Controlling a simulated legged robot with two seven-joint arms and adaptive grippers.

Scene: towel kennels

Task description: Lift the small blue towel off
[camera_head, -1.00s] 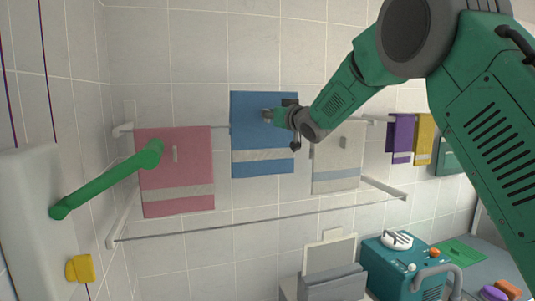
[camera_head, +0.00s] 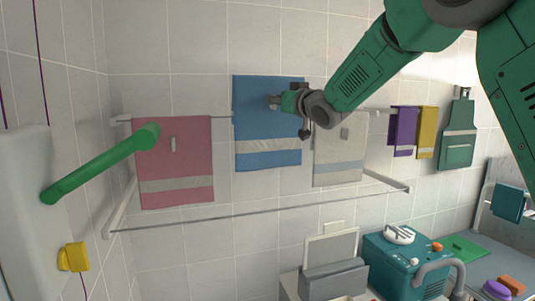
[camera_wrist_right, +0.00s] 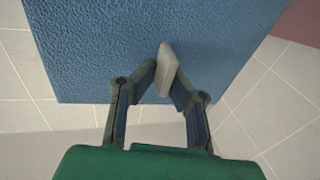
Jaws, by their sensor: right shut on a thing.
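The blue towel (camera_head: 255,125), with a pale band near its lower edge, hangs flat and upright in the middle of the upper rail (camera_head: 222,117). Its top edge stands well above the rail, and it covers that part of the rail. My right gripper (camera_head: 279,102) is in front of its upper right part. In the right wrist view my right gripper (camera_wrist_right: 163,78) is shut on a small pale tab (camera_wrist_right: 166,70) on the face of the blue towel (camera_wrist_right: 100,50). My left gripper is not in view.
A pink towel (camera_head: 175,155) hangs close on the left and a beige towel (camera_head: 338,155) on the right, partly behind my arm. A lower rail (camera_head: 260,213) runs below and in front. A green bar (camera_head: 100,167) stands at left. A teal machine (camera_head: 393,268) is below right.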

